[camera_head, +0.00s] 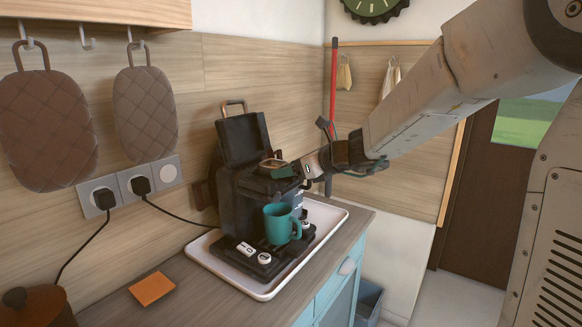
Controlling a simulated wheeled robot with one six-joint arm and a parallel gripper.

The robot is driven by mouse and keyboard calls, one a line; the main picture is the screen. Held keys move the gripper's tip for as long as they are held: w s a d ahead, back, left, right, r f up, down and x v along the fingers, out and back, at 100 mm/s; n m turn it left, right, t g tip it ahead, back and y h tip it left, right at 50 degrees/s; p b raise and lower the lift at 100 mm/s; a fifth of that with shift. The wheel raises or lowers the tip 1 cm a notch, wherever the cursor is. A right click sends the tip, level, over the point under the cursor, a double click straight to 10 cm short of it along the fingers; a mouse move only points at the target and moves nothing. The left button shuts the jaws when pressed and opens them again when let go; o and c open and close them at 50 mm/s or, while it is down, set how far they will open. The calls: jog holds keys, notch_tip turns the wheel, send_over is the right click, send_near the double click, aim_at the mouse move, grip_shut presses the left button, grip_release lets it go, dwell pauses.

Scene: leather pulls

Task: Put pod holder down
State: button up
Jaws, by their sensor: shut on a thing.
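The black coffee machine (238,205) stands on a white tray with its lid (243,139) tilted up open. My gripper (300,170) reaches in from the right, level with the top of the machine's body. It is shut on the pod holder (272,163), a small dark piece with a brownish top, at the machine's upper opening. Whether the pod holder rests in the opening or is just above it, I cannot tell. A teal mug (277,224) stands upright below, on the machine's drip base.
The white tray (212,261) lies near the counter's right edge. An orange square (152,289) lies on bare counter in front. A brown lidded pot (37,306) is at lower left. Two black plugs (104,198) with cords are in the wall. A red pole (333,100) stands behind my gripper.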

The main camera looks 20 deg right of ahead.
jog(key=shift+s+f, duration=0.1)
jog(key=shift+f, duration=0.25)
jog(key=o, duration=0.9)
jog(key=shift+f, duration=0.1)
jog(key=shift+o, duration=0.5)
jog(key=shift+r, duration=0.4)
jog(key=v, duration=1.1)
jog(key=shift+s+d+r, duration=0.15)
jog(key=shift+d+r, duration=0.05)
jog(key=shift+r, duration=0.15)
jog(key=s+a+f+n+g+h, duration=0.1)
jog(key=s+a+f+n+g, duration=0.3)
jog(key=s+n, duration=0.45)
jog(key=s+a+f+n+g+h, duration=0.1)
jog(key=s+a+f+n+g, duration=0.15)
jog(key=s+a+n, duration=0.45)
jog(key=s+d+f+n+g+h, duration=0.1)
jog(key=s+d+n+h, duration=0.1)
jog(key=s+n, duration=0.2)
jog(key=s+d+f+n+g+h, duration=0.1)
jog(key=s+d+n+h, duration=0.1)
jog(key=s+n, duration=0.3)
jog(key=s+d+f+n+g+h, duration=0.1)
jog(key=s+d+f+n, duration=0.1)
jog(key=s+d+n, duration=0.1)
jog(key=shift+s+d+f+n+h, duration=0.1)
jog(key=shift+s+d+n+h, duration=0.1)
jog(key=shift+s+n, duration=0.25)
jog(key=shift+s+d+n+h, duration=0.2)
jog(key=shift+s, duration=0.35)
